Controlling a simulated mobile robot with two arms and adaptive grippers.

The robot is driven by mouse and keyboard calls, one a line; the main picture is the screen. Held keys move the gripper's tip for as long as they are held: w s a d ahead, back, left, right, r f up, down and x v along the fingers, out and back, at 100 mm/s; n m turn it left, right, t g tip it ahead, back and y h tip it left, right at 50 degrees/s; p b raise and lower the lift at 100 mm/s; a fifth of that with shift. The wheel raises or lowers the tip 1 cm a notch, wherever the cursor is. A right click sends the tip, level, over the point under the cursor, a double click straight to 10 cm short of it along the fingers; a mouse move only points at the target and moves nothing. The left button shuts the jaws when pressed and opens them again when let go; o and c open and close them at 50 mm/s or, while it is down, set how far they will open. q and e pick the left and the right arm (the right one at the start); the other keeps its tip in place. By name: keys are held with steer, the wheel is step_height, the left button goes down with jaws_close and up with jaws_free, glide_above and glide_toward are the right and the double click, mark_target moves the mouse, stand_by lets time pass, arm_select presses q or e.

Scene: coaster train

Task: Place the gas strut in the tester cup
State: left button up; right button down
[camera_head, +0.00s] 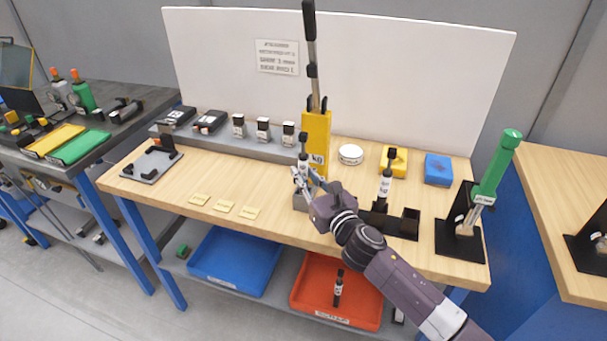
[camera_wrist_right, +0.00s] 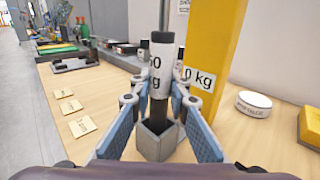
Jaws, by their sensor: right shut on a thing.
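The gas strut (camera_wrist_right: 158,70), with a black top and a white kg label, stands upright between the fingers of my right gripper (camera_wrist_right: 160,101), which is shut on it. In the head view the strut (camera_head: 303,160) and right gripper (camera_head: 303,181) are in front of the yellow tester column (camera_head: 316,140). The grey tester cup (camera_wrist_right: 156,148) is directly below. The strut's dark lower end appears within the cup's opening; whether it touches the bottom is hidden. The cup also shows partly behind my gripper in the head view (camera_head: 299,203). My left gripper is out of view.
Another strut (camera_head: 385,187) stands in a black holder (camera_head: 391,222) to the right, and one lies in the red bin (camera_head: 316,299) below. A green-topped device (camera_head: 496,168) stands far right. Yellow tags (camera_head: 224,206) lie left; the bench around them is clear.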

steer(key=c, duration=1.9)
jaws_free()
steer(key=shift+o, duration=0.3)
steer(key=shift+r, duration=0.15)
steer(key=v, duration=1.2)
steer(key=shift+b, duration=0.3)
